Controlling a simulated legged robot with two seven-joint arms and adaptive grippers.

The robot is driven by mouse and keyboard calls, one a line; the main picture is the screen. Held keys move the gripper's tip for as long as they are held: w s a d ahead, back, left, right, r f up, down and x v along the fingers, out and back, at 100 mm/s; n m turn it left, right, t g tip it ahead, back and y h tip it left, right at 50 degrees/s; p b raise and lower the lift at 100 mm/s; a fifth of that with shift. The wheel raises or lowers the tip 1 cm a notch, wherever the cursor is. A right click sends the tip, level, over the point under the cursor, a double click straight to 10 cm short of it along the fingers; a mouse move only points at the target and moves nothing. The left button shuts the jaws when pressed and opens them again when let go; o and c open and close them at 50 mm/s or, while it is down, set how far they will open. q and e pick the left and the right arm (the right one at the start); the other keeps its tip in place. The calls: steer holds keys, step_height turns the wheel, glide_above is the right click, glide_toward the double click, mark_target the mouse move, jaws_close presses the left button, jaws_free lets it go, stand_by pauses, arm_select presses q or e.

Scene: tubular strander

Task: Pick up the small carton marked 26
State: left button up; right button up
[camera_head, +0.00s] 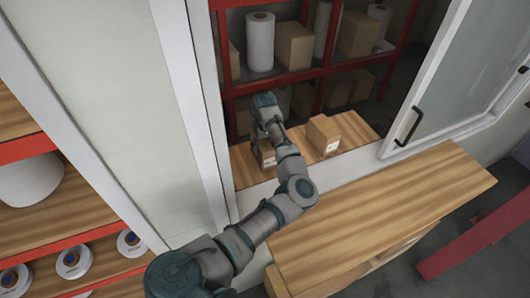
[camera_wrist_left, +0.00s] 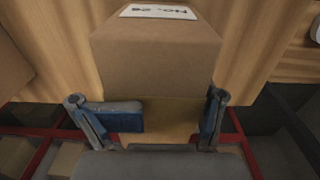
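The small brown carton (camera_wrist_left: 155,55) has a white label reading NO. 26 and stands on a wooden surface in the left wrist view. In the head view a carton (camera_head: 267,158) shows partly behind my left arm, probably the same one. My left gripper (camera_wrist_left: 162,118) is open, with one finger on each side of the view near the carton's lower edge. Whether the fingers touch it cannot be told. In the head view its fingertips are hidden behind the arm. My right gripper is not in view.
Another carton (camera_head: 332,136) stands to the right on the same wooden shelf (camera_head: 357,129). Behind is a red rack (camera_head: 323,72) with cartons and white rolls. A sliding glass door (camera_head: 462,75) and a wooden counter (camera_head: 390,205) lie to the right. A white frame post (camera_head: 195,100) stands left.

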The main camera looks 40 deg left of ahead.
arm_select(q)
steer(key=shift+s+d+f, duration=0.1)
steer(key=shift+d+f, duration=0.05)
steer(key=shift+d, duration=1.3)
steer(key=shift+c, duration=0.4)
steer(key=shift+d, duration=0.4)
jaws_close()
steer(key=shift+s+a, duration=0.3)
steer(key=shift+a, duration=0.45)
steer(key=shift+d+r, duration=0.1)
steer(key=shift+r, duration=0.15)
